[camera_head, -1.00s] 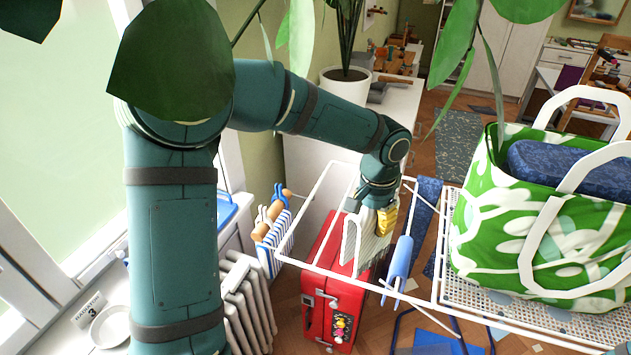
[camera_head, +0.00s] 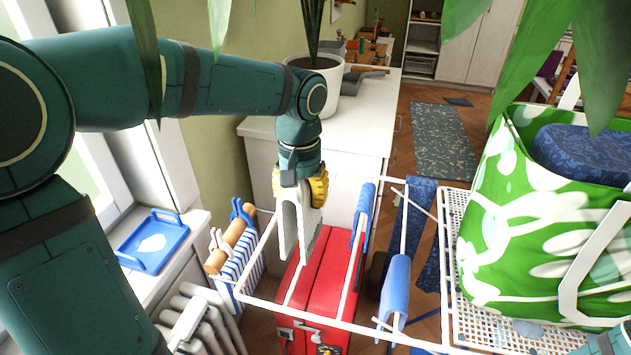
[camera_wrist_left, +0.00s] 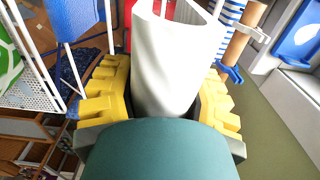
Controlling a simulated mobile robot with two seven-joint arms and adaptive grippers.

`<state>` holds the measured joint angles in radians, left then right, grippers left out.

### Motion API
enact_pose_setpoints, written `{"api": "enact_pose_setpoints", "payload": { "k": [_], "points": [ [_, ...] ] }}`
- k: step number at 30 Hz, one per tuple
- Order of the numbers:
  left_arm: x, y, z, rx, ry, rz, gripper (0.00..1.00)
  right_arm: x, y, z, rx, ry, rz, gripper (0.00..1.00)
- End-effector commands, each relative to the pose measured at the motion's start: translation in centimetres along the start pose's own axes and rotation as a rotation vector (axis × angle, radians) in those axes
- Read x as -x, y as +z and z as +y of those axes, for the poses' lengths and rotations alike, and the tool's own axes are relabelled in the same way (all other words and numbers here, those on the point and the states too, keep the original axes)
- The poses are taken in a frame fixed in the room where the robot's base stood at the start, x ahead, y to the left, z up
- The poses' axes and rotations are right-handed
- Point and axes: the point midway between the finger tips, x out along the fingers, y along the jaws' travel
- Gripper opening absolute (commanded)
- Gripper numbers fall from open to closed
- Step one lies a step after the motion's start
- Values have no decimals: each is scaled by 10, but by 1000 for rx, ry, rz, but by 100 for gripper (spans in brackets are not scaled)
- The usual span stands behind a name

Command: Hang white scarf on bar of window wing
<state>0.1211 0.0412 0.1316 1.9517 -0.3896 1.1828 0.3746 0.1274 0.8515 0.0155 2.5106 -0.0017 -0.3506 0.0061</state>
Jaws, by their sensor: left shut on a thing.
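The white scarf (camera_head: 288,232) hangs from my left gripper (camera_head: 300,192), whose yellow fingers are shut on its top. It falls in two layers with a gap between them. In the left wrist view the scarf (camera_wrist_left: 170,65) sits between the yellow fingers of the left gripper (camera_wrist_left: 165,95). The window-side wing of the white rack (camera_head: 330,326) surrounds the scarf in the head view. One wing bar shows below the scarf's lower edge; I cannot tell whether the scarf touches or straddles it. My right gripper is not in view.
Blue cloths (camera_head: 395,285) hang on the wing's right bars. A red suitcase (camera_head: 322,280) stands below. A green bag (camera_head: 520,225) rests on the rack's right side. Leaves hang across the top. A blue tray (camera_head: 153,241) lies on the sill.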

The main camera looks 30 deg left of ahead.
Motion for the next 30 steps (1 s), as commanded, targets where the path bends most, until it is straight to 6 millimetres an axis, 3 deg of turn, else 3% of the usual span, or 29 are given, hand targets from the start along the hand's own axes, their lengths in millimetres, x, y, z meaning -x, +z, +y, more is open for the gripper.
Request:
{"api": "enact_pose_setpoints", "payload": {
  "k": [8, 30],
  "points": [
    [-6, 4, -5, 29, 6, 0, 6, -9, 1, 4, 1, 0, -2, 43],
    [-60, 4, -4, 27, 6, -1, 6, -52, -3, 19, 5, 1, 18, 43]
  ]
}}
